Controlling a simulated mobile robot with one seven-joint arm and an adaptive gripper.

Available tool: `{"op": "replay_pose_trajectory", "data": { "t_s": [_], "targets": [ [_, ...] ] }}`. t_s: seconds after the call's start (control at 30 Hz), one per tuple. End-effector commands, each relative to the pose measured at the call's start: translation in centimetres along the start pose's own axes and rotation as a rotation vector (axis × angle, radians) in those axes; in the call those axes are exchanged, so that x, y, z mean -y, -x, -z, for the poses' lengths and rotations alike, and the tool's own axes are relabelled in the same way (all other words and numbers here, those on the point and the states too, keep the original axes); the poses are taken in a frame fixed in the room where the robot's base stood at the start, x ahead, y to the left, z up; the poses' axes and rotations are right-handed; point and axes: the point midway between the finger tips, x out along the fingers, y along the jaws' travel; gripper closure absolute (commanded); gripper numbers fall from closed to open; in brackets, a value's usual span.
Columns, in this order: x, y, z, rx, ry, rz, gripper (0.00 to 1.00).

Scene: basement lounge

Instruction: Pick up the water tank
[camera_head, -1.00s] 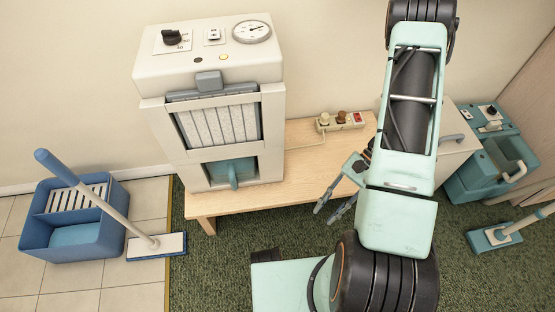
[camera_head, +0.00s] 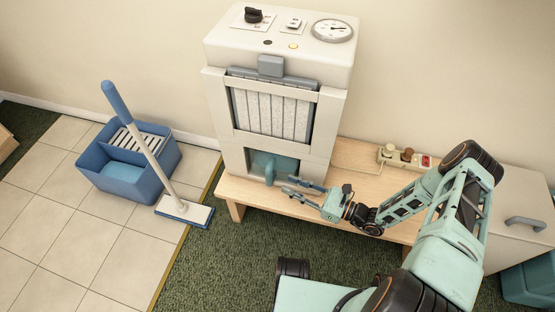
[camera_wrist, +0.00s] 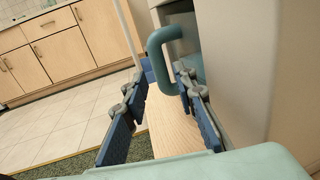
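The water tank (camera_head: 284,166) is a teal box in the lower bay of the cream dehumidifier-like machine (camera_head: 232,152), with a teal handle on its front. In the wrist view the tank's handle (camera_wrist: 158,62) sticks out just ahead of my fingers, and part of the tank body shows behind it. My gripper (camera_head: 297,187) is open, its two fingers pointing left at the front of the tank, close to the handle. In the wrist view my gripper (camera_wrist: 158,108) has its fingers spread and nothing between them but the bench top beyond. I cannot see contact with the handle.
The machine stands on a low wooden bench (camera_head: 240,190). A power strip (camera_head: 405,157) lies on the bench to the right, near my arm. A blue mop bucket (camera_head: 117,178) and a mop (camera_head: 155,160) stand on the tiles at left.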

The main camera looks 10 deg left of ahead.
Motion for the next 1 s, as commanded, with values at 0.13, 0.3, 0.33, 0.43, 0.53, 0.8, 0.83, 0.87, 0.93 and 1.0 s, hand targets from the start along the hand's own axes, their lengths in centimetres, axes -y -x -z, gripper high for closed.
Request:
{"op": "replay_pose_trajectory", "data": {
  "t_s": [0.13,0.3,0.33,0.43,0.53,0.8,0.83,0.87,0.93,1.0],
  "targets": [
    [-0.2,-2.5,0.1,0.000,0.002,-0.005,0.74],
    [-0.2,-3.7,0.0,-0.001,0.002,-0.004,0.74],
    [-0.2,-3.9,-0.1,-0.001,0.002,-0.005,0.74],
    [-0.3,-5.2,-0.3,-0.001,0.002,-0.007,0.74],
    [-0.4,-6.8,-0.6,-0.002,0.003,-0.008,0.74],
    [-0.4,-8.8,-0.7,-0.003,0.003,-0.005,0.74],
    [-0.3,-8.8,-0.7,-0.003,0.003,-0.005,0.74],
    [-0.3,-8.8,-0.7,-0.003,0.003,-0.005,0.74],
    [-0.3,-8.8,-0.8,-0.003,0.003,-0.005,0.74],
    [-0.3,-8.7,-0.7,-0.003,0.003,-0.005,0.79]
  ]
}}
